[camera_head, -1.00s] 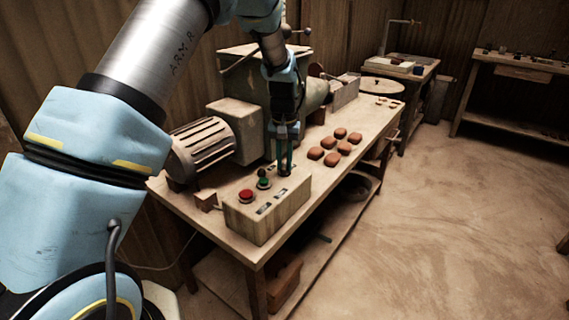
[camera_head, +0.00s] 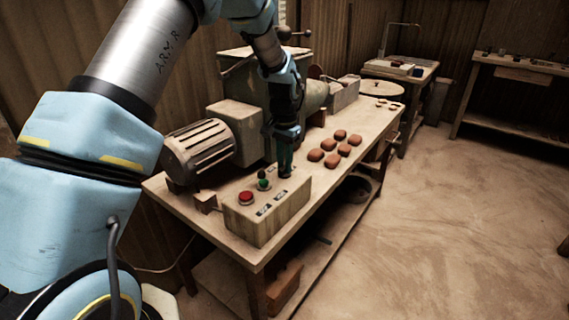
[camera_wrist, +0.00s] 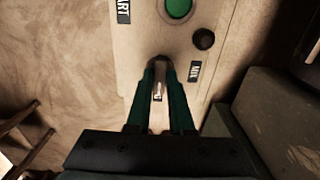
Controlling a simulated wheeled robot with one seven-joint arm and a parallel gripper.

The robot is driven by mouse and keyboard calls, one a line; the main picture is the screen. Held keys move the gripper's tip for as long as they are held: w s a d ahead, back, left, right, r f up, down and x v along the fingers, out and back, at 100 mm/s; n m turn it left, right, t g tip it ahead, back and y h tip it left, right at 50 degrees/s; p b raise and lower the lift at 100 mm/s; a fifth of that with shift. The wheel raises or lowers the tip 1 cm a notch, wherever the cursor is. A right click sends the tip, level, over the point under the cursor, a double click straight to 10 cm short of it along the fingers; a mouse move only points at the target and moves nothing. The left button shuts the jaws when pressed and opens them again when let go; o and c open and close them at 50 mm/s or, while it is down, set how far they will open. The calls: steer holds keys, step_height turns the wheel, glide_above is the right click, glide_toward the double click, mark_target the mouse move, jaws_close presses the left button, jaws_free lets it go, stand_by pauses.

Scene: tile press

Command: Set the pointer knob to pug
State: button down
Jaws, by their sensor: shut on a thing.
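In the head view my gripper (camera_head: 284,174) comes down at the back right of the box top and hides the knob. A label that looks like "MIX" (camera_wrist: 194,72) lies beside the knob in the wrist view. I cannot read a pug label or tell which label the knob points to.
A red button (camera_head: 246,198) and a green button (camera_head: 264,184) are on the box, left of my gripper. A small black round part (camera_wrist: 204,39) is near the knob. A motor (camera_head: 203,145) and machine stand behind. Several brown clay pieces (camera_head: 330,160) lie on the bench.

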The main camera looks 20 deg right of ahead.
steer(key=c, duration=0.8)
jaws_free()
step_height(320, 180, up, 11)
steer(key=b, duration=0.2)
steer(key=shift+f, duration=0.1)
steer(key=w+a+n, duration=0.1)
steer(key=a+n, duration=0.2)
steer(key=a, duration=0.8)
steer(key=s+a+f+n, duration=0.1)
steer(key=s+a+n, duration=0.3)
steer(key=a, duration=0.8)
steer(key=s+a+f+n+t, duration=0.1)
steer(key=s+a+n, duration=0.3)
steer(key=s+a, duration=0.4)
steer(key=a, duration=0.5)
steer(key=shift+a+f+t, duration=0.25)
steer(key=shift+f+t, duration=0.05)
